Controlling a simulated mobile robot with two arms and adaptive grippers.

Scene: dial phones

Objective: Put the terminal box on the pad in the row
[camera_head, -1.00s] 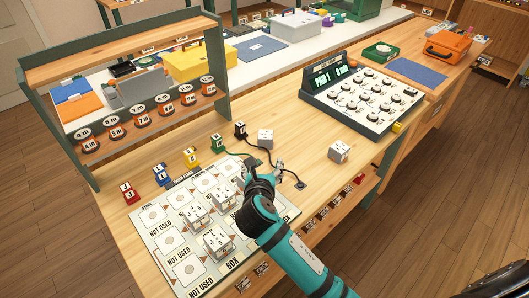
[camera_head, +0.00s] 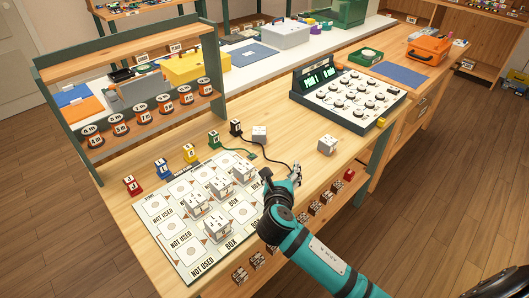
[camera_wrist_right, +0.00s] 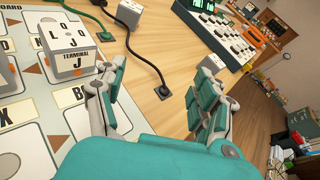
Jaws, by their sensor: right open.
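Several white terminal boxes stand on a printed board (camera_head: 163,228) with round pads and arrows. They are a rear-right box (camera_head: 244,171), one beside it (camera_head: 218,187), one further left (camera_head: 195,205) and a front box (camera_head: 217,230). Two more white boxes, one near the cable (camera_head: 260,133) and one to the right (camera_head: 327,145), stand on bare wood. My right gripper (camera_head: 292,174) is open and empty, just right of the board. In the wrist view, its fingers (camera_wrist_right: 158,82) are apart, and a box marked TERMINAL J (camera_wrist_right: 71,48) stands left of them. My left gripper is out of view.
A black cable (camera_head: 283,152) runs on the wood near my right gripper. Coloured blocks, including a yellow one (camera_head: 189,152), line the board's rear edge. A spool shelf (camera_head: 140,100) stands behind, and a console (camera_head: 350,97) is at the back right.

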